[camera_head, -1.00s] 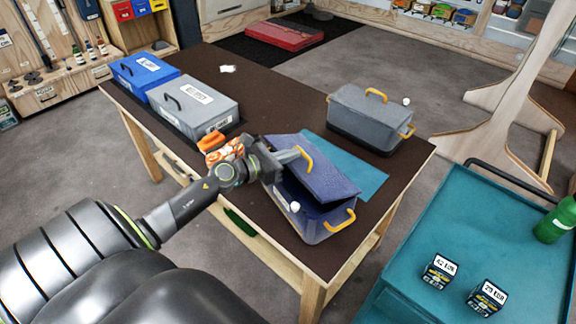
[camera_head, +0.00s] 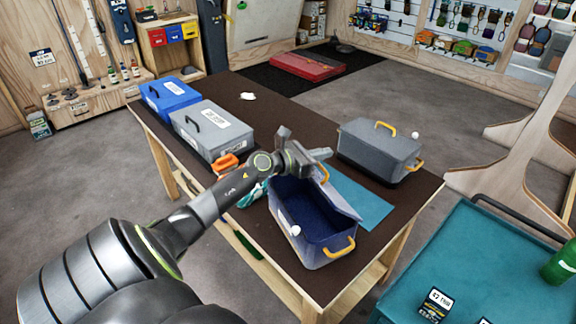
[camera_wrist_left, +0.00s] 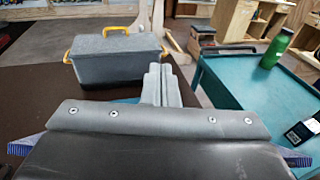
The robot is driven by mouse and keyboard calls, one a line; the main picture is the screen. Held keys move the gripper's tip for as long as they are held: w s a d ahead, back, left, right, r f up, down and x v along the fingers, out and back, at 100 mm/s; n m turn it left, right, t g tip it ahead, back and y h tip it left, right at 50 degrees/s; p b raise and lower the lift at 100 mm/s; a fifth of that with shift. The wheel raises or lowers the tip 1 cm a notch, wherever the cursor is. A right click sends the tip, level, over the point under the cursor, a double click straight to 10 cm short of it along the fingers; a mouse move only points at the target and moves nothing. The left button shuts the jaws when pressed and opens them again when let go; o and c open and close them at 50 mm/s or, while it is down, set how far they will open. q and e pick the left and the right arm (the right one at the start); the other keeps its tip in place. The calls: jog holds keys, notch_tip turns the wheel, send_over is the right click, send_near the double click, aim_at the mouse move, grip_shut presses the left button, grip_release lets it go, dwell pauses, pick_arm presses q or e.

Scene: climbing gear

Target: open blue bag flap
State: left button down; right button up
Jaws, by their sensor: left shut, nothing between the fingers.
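The blue bag (camera_head: 300,240) stands on the near part of the dark table, with its dark blue inside showing. Its flap (camera_head: 337,197) is lifted and stands up along the far right side of the opening. A yellow handle (camera_head: 353,247) is on the bag's near end. My left gripper (camera_head: 321,154) is shut and empty, above the bag's far end close to the top of the flap. I cannot tell whether it touches the flap. Its closed fingers (camera_wrist_left: 161,86) also show in the left wrist view. My right gripper is not in view.
A grey bag (camera_head: 378,150) stands behind, right of the gripper; it also shows in the wrist view (camera_wrist_left: 115,60). A grey case (camera_head: 212,130) and a blue case (camera_head: 168,97) are at the table's left. A teal mat (camera_head: 362,200) lies beside the bag. A teal cart (camera_head: 470,255) is at right.

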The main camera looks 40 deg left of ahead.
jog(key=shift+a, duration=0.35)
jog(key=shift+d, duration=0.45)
pick_arm(q)
jog(key=shift+r, duration=0.1)
dwell(0.3)
